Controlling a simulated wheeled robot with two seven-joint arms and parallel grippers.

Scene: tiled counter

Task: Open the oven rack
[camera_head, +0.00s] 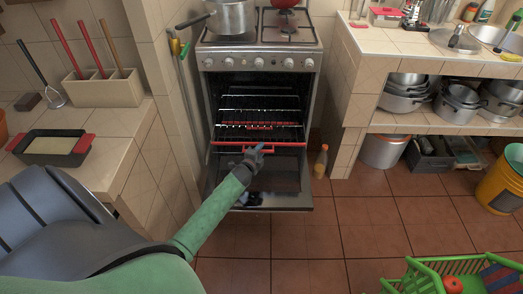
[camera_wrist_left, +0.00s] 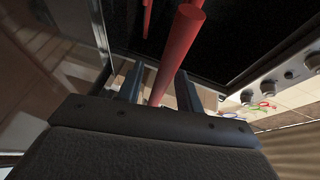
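The oven (camera_head: 260,62) stands against the back wall with its door (camera_head: 275,199) folded down. Inside are dark wire racks (camera_head: 258,112); the lower rack has a red front bar (camera_head: 285,144) that sits forward near the oven mouth. My left gripper (camera_head: 258,150) is at this bar, near its middle. In the left wrist view the red bar (camera_wrist_left: 178,50) runs between the two fingers (camera_wrist_left: 160,88). The fingers look apart, with a gap beside the bar. Contact with the bar cannot be told. My right gripper is not in view.
A pot (camera_head: 232,17) sits on the stove top. A small bottle (camera_head: 321,162) stands on the floor right of the open door. A green basket (camera_head: 440,275) is at the lower right. Counters flank the oven; the tiled floor between is mostly clear.

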